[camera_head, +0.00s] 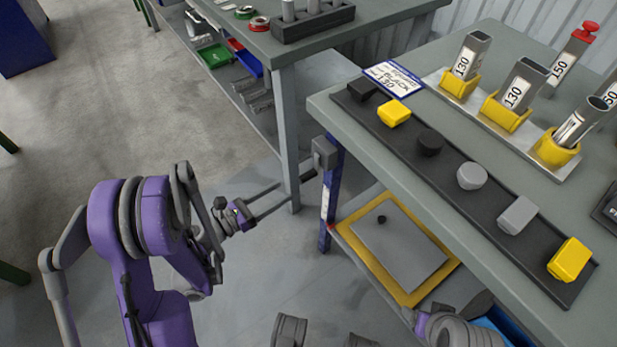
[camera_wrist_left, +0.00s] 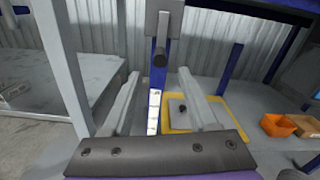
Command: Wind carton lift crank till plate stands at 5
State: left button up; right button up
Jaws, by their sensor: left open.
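The lift's crank (camera_head: 310,173) is a dark handle at a grey gearbox (camera_head: 324,152) on the table's corner. In the left wrist view the crank's dark knob (camera_wrist_left: 159,59) points towards me below the gearbox (camera_wrist_left: 163,20). A blue post (camera_head: 333,178) carries a white scale strip (camera_head: 325,205); its marks are too small to read. The grey plate (camera_head: 405,262) with a yellow border lies low under the table, beside the post. My left gripper (camera_head: 297,180) is open, its fingertips close to the crank, either side of the knob in the wrist view (camera_wrist_left: 158,76).
The table (camera_head: 460,70) above carries a dark rail (camera_head: 450,180) of grey, black and yellow blocks, and tubes in yellow holders. Another bench (camera_head: 340,42) stands behind, its leg (camera_head: 287,135) near my left gripper. Open floor (camera_head: 120,110) lies left.

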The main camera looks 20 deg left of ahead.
aim_at(305, 178)
pick_arm(q)
jog(key=x, duration=0.9)
jog(key=shift+d+b, duration=0.1)
jog(key=shift+b, duration=0.25)
jog(key=shift+c, duration=0.2)
grip_shut()
dwell(0.6)
